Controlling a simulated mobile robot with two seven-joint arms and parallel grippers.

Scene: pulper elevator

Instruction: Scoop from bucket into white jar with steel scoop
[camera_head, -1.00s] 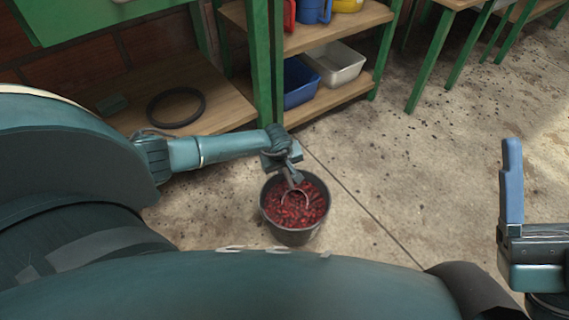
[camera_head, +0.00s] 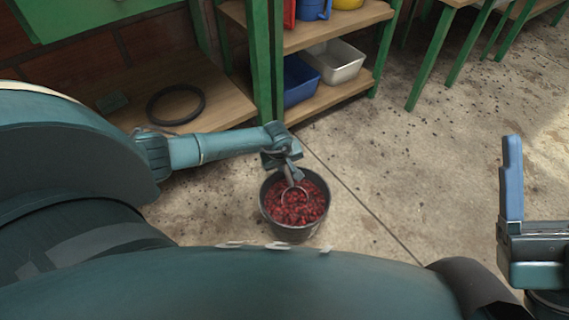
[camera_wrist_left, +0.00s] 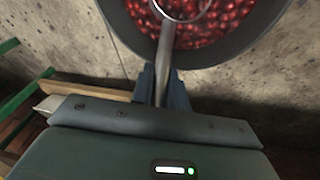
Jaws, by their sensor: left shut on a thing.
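A dark bucket (camera_head: 291,235) of red berries (camera_head: 312,203) stands on the floor. My left gripper (camera_head: 286,165) is above its far rim, shut on the handle of the steel scoop (camera_head: 290,180). The scoop's bowl is down among the berries. How full it is cannot be told. In the left wrist view the handle (camera_wrist_left: 163,75) runs up between the gripper's fingers (camera_wrist_left: 162,88) to the round bowl. My right gripper (camera_head: 512,150) is at the right edge, away from the bucket; its opening cannot be told. No white jar shows.
A green-framed wooden shelf (camera_head: 330,95) stands behind the bucket, with a blue tub (camera_head: 300,82) and a white rectangular tub (camera_head: 338,62). A black ring (camera_head: 176,104) lies on the wooden board at left. The concrete floor right of the bucket is clear.

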